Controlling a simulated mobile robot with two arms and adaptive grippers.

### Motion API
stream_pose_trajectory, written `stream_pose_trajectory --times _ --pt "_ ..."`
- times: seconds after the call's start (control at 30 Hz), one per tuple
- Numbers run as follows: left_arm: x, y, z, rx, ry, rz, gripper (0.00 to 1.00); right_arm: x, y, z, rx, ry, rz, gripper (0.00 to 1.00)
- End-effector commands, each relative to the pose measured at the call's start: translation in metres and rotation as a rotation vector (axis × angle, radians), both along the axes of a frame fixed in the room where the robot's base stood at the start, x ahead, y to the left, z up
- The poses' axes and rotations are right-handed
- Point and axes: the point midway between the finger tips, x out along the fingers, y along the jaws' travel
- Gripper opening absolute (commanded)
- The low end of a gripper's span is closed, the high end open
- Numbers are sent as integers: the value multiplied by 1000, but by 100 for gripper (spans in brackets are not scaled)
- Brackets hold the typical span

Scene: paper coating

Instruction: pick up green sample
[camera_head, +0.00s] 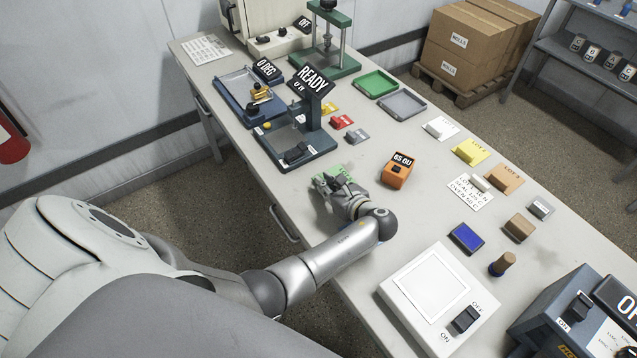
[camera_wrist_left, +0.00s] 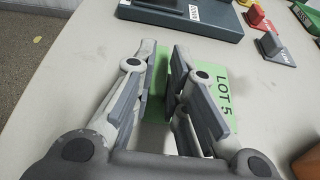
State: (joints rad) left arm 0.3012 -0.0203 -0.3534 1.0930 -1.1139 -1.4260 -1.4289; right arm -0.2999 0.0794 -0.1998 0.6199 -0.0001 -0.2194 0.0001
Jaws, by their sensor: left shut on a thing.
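The green LOT 5 card (camera_head: 342,170) lies on the table in front of the blue-grey READY device, and it also shows in the left wrist view (camera_wrist_left: 217,85). My left gripper (camera_head: 323,182) is low over this card, its fingers pointing down and close together. In the left wrist view the gripper (camera_wrist_left: 160,75) is shut on the green sample (camera_wrist_left: 158,90), of which only a narrow green strip shows between the finger pads. The fingers hide most of it, and its edge is hard to tell from the card. My right gripper is in neither view.
The READY device (camera_head: 295,145) stands behind the gripper, with red (camera_head: 342,122) and grey (camera_head: 358,136) blocks beside it. An orange meter (camera_head: 397,170) stands to the right. A white plate device (camera_head: 425,290) is nearer. The table between is clear.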

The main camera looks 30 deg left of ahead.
Motion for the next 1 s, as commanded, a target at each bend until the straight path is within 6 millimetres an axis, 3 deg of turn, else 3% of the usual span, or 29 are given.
stream_pose_trajectory --times 0.23,0.47,0.67,1.0 --pt "-2 -3 -7 -12 10 -4 0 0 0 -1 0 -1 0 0" --pt "-2 -3 1 -12 7 -4 0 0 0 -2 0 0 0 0" --pt "-1 -2 25 -9 -2 -2 0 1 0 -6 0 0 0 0" --pt "-41 6 78 -6 -4 -1 0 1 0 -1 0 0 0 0"
